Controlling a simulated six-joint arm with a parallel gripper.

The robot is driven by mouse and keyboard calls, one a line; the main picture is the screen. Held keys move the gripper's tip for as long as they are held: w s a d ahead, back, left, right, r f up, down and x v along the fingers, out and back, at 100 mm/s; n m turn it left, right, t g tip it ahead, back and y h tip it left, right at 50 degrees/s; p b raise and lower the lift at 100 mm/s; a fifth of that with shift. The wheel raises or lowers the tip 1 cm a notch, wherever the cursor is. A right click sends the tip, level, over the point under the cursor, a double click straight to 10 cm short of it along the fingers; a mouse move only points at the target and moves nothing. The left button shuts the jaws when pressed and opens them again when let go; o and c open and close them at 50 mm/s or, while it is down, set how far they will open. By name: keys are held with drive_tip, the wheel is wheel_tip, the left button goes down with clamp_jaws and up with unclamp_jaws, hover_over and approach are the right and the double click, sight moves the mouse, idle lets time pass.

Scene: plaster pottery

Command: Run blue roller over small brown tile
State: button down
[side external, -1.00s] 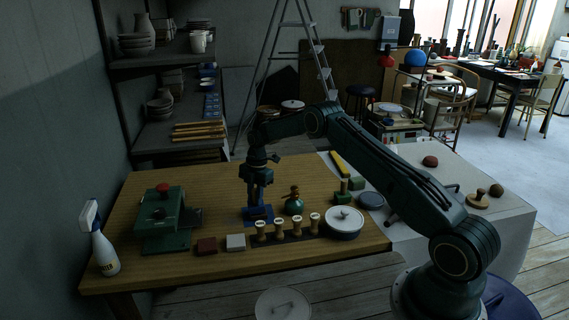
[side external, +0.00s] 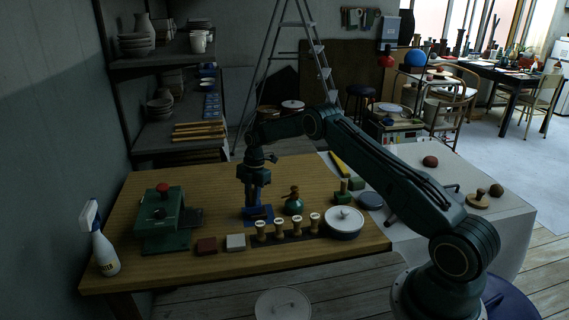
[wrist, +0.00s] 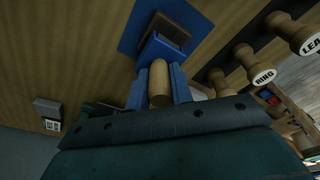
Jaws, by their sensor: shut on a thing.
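My gripper (side external: 254,197) is shut on the pale wooden handle (wrist: 158,84) of the blue roller (wrist: 158,48). The handle lies between the two blue fingers in the wrist view. The roller's blue frame is beyond the fingertips, over a blue mat (wrist: 129,37). The small brown tile (wrist: 172,26) shows just past the roller, on the mat. Part of the tile is hidden by the roller, and I cannot tell whether the roller touches it. In the side view the blue mat (side external: 262,219) lies on the wooden table under my gripper.
A row of wooden stamps (side external: 288,226) stands in front of the mat.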

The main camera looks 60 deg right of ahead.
drive_tip(key=shift+w+a, duration=0.45)
drive_tip(key=shift+a, duration=0.05)
idle(0.7)
drive_tip(key=shift+s+d, duration=0.75)
drive_tip(key=shift+d, duration=0.05)
idle(1.4)
drive_tip(key=shift+s+d+f, duration=0.1)
drive_tip(key=shift+s+d, duration=0.15)
drive_tip(key=shift+s, duration=0.05)
idle(0.5)
drive_tip(key=shift+s+d, duration=0.45)
idle(0.9)
wheel_tip(320, 180, up, 7)
idle(1.2)
idle(0.5)
